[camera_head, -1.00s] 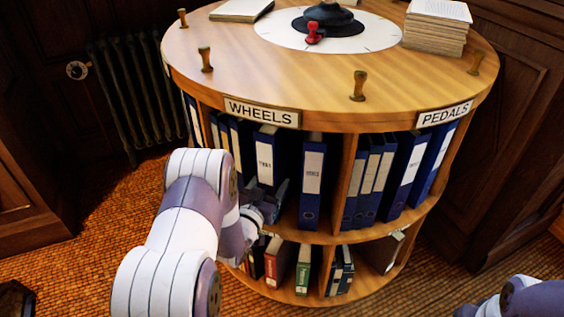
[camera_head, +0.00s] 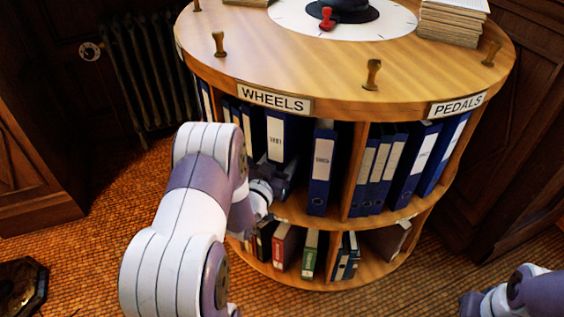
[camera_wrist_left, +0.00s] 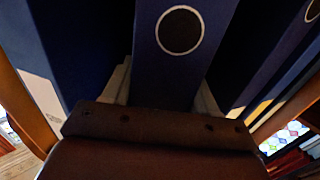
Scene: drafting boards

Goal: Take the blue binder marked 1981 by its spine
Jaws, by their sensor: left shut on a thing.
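The blue binder (camera_head: 278,128) with a white label stands upright on the upper shelf under the WHEELS sign. Its label is too small to read surely as 1981. My left gripper (camera_head: 281,176) is at the lower part of its spine and hides it there. In the left wrist view, the blue spine (camera_wrist_left: 168,70) with its round finger hole lies between the two fingers, which are shut on it. My right gripper (camera_head: 472,303) is at the bottom right, away from the shelves, and its fingers are unclear.
Another blue binder (camera_head: 321,170) stands close on the right, before a wooden divider (camera_head: 355,170). More blue binders (camera_head: 412,165) fill the PEDALS section. Wooden knobs (camera_head: 372,75) stand around the round top. The lower shelf holds smaller binders (camera_head: 310,254). Tiled floor lies open in front.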

